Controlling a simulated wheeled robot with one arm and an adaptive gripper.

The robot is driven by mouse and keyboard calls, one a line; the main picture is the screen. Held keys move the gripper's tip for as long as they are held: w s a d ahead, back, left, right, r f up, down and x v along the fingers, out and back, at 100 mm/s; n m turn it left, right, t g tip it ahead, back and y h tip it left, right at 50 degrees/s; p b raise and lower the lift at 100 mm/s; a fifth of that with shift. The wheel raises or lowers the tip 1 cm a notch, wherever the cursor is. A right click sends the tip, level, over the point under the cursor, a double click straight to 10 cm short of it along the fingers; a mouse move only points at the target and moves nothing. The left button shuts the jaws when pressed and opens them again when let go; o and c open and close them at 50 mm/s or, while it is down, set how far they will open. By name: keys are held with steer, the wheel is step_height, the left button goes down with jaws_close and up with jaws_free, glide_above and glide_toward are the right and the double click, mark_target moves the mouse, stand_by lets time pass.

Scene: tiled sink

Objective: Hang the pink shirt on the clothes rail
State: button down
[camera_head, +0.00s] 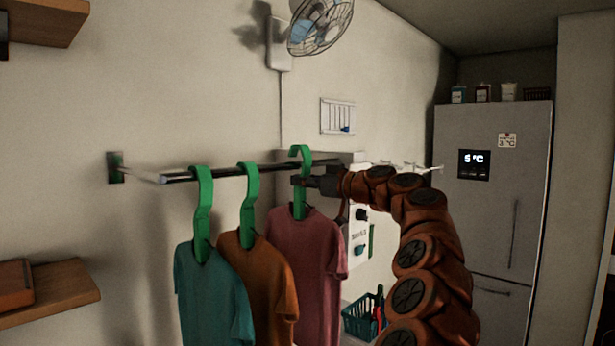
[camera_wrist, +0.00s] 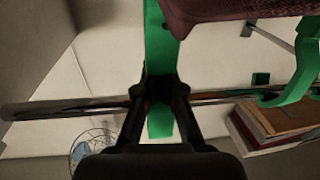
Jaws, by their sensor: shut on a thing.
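The pink shirt (camera_head: 305,245) hangs on a green hanger (camera_head: 300,153) at the right of the other shirts in the head view. My gripper (camera_head: 303,184) is shut on the neck of this hanger, below its hook. The hook's top shows just above the line of the clothes rail (camera_head: 225,171); I cannot tell whether it rests on the rail. In the wrist view, the fingers (camera_wrist: 160,98) close on the green hanger (camera_wrist: 161,50), with the rail (camera_wrist: 60,109) crossing behind. A bit of the pink shirt (camera_wrist: 215,10) shows at the top.
A teal shirt (camera_head: 210,300) and an orange shirt (camera_head: 258,285) hang on green hangers from the rail, left of the pink one. A fridge (camera_head: 495,190) stands at the right. A teal basket (camera_head: 360,318) sits low behind my arm. A fan (camera_head: 320,25) is overhead.

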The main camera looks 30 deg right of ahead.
steer(key=shift+w+a+r, duration=0.1)
steer(key=shift+w+r, duration=0.05)
steer(key=shift+w, duration=0.15)
steer(key=shift+w+f, duration=0.15)
steer(key=shift+f, duration=0.2)
steer(key=shift+f+b, duration=1.25)
steer(key=shift+b, duration=0.2)
steer(key=c, duration=1.2)
jaws_free()
